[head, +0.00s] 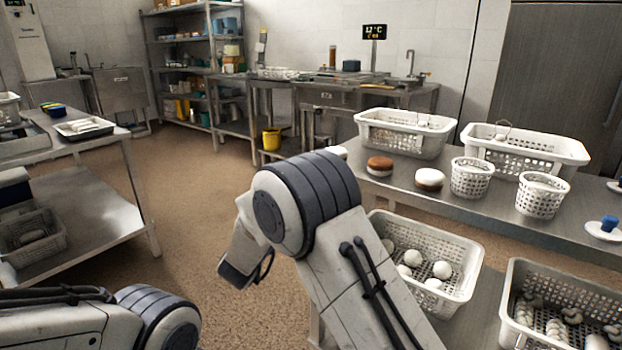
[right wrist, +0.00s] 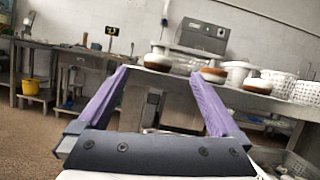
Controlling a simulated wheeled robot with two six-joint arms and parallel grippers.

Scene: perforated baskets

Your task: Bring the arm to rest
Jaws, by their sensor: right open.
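My right arm (head: 320,240) is raised in the middle of the head view, bent at a thick dark-banded joint. Its fingers are mostly hidden there behind the arm. In the right wrist view my right gripper (right wrist: 160,76) is open, with two purple-lined fingers spread wide and nothing between them. Beyond the fingertips are the steel table and round items, apart from the fingers as far as I can tell. My left arm (head: 110,318) lies low at the lower left of the head view; its gripper is out of frame.
The steel table (head: 475,208) at right holds perforated baskets, including a large one (head: 405,132), and two round items, one brown-topped (head: 380,166). A lower basket (head: 455,260) holds several white balls. A steel cart (head: 95,220) stands left. Open floor (head: 200,200) lies between.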

